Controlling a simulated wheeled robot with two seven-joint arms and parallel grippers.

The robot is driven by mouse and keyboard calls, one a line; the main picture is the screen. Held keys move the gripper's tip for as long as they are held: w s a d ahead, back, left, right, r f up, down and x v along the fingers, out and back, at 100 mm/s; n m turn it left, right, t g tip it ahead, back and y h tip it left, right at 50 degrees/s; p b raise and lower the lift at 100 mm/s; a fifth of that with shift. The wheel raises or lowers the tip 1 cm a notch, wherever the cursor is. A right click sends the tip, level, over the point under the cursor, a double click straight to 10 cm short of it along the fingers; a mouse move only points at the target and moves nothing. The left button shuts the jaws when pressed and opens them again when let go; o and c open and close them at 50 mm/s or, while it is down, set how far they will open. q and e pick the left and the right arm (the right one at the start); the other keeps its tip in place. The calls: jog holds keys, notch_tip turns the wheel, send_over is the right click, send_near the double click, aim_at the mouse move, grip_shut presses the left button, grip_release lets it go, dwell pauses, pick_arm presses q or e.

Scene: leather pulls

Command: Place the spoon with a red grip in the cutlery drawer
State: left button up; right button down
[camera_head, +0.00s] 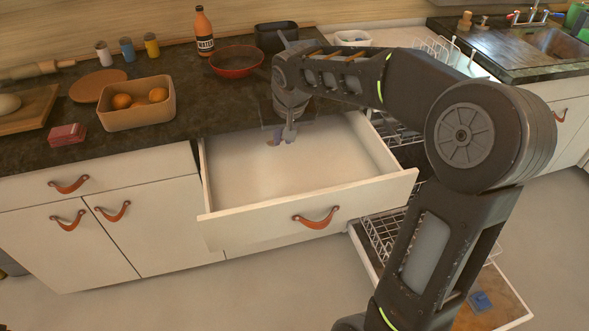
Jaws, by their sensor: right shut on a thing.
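The drawer (255,228) below the counter is pulled open, and its pale inside looks mostly bare. My right gripper (287,133) points down over the back part of the open drawer. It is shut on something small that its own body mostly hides. A small purplish and brownish patch shows at its fingertips, but I cannot make out its shape. I cannot make out the red-gripped spoon anywhere. My left gripper is not in view.
On the dark counter stand a box with oranges (135,114), a red bowl (236,72), an orange bottle (203,32) and a small red box (67,134). An open dishwasher with racks (380,232) lies right of the drawer, partly behind my right arm.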

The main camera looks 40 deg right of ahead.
jog(key=shift+w+d+f+b, duration=0.15)
jog(key=shift+f+b, duration=0.15)
jog(key=shift+f, duration=0.3)
jog(key=shift+s+d+f+b, duration=0.1)
jog(key=shift+f+b, duration=0.2)
jog(key=shift+f, duration=0.3)
jog(key=shift+r, duration=0.1)
notch_tip(320, 180, down, 6)
jog(key=shift+f, duration=0.25)
jog(key=shift+f, duration=1.75)
